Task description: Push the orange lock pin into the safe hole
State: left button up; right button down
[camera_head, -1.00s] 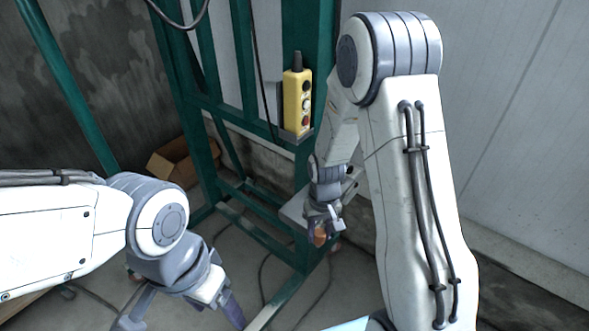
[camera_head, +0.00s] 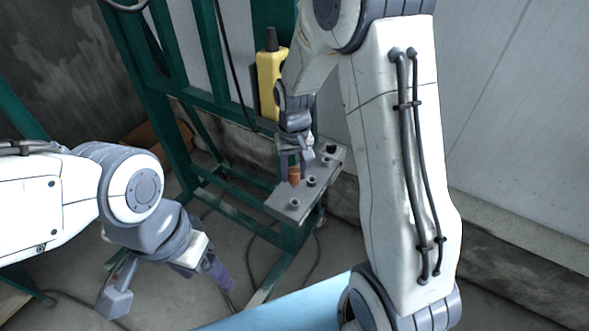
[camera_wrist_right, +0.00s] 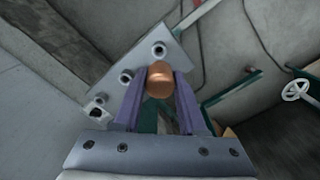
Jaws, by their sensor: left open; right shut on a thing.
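The orange lock pin (camera_head: 294,177) is held between the fingers of my right gripper (camera_head: 290,172), over the grey plate (camera_head: 283,207). In the right wrist view its rounded copper-coloured end (camera_wrist_right: 159,80) shows between the two purple fingers. The plate carries several round hole collars, one near its front end (camera_head: 293,203) and one near its middle (camera_head: 312,181). I cannot tell which is the safe hole, nor whether the pin touches the plate. In the wrist view the pin lies beside two collars. My left gripper (camera_head: 168,284) is open and empty at the lower left.
A green steel frame (camera_head: 205,75) stands around the plate. A yellow control box (camera_head: 268,82) hangs on it behind my right arm. A cardboard box (camera_head: 140,142) lies behind the frame. Cables run over the floor. A light blue surface (camera_head: 290,306) is at the bottom.

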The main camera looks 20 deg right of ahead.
aim_at(294, 187)
jog(key=shift+f+b, duration=1.75)
jog(key=shift+f, duration=1.15)
jog(key=shift+f+b, duration=0.95)
jog(key=shift+f, duration=0.8)
jog(key=shift+c, duration=2)
grip_release()
jog(key=shift+r, duration=0.15)
notch_tip(294, 187, up, 10)
jog(key=shift+r+b, duration=0.15)
jog(key=shift+b, duration=0.55)
